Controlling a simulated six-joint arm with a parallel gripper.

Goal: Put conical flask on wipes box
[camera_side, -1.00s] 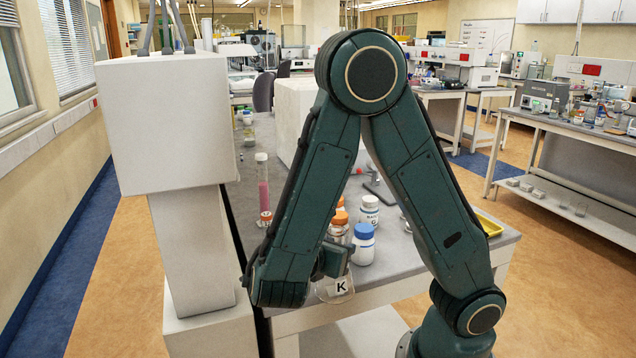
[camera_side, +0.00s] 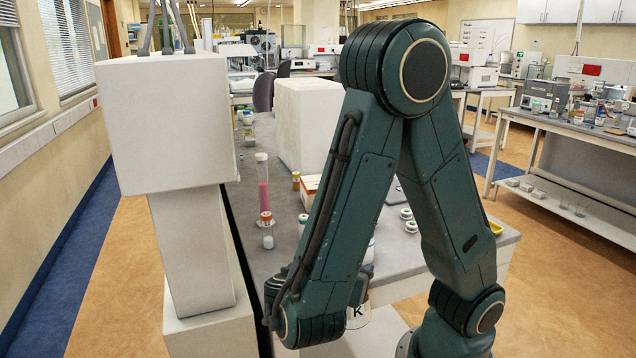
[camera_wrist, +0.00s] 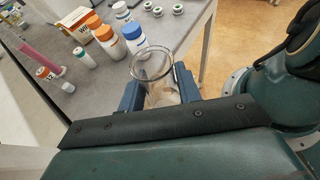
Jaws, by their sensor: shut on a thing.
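The conical flask (camera_wrist: 153,66) is clear glass; its round rim faces the camera in the wrist view. My gripper (camera_wrist: 158,86) is shut on it, with a blue finger on each side. The wipes box (camera_wrist: 79,34), white and orange with partly visible lettering, stands on the bench behind the bottles in the wrist view. Part of the box (camera_side: 309,186) shows left of my arm in the side view. The flask is apart from it.
Orange-capped bottles (camera_wrist: 106,40) and a blue-capped bottle (camera_wrist: 133,37) stand between flask and box. A pink-filled tube (camera_side: 262,190) stands left of the box. Small round dishes (camera_wrist: 178,9) lie at the back. The bench edge is near the flask, with floor beyond.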

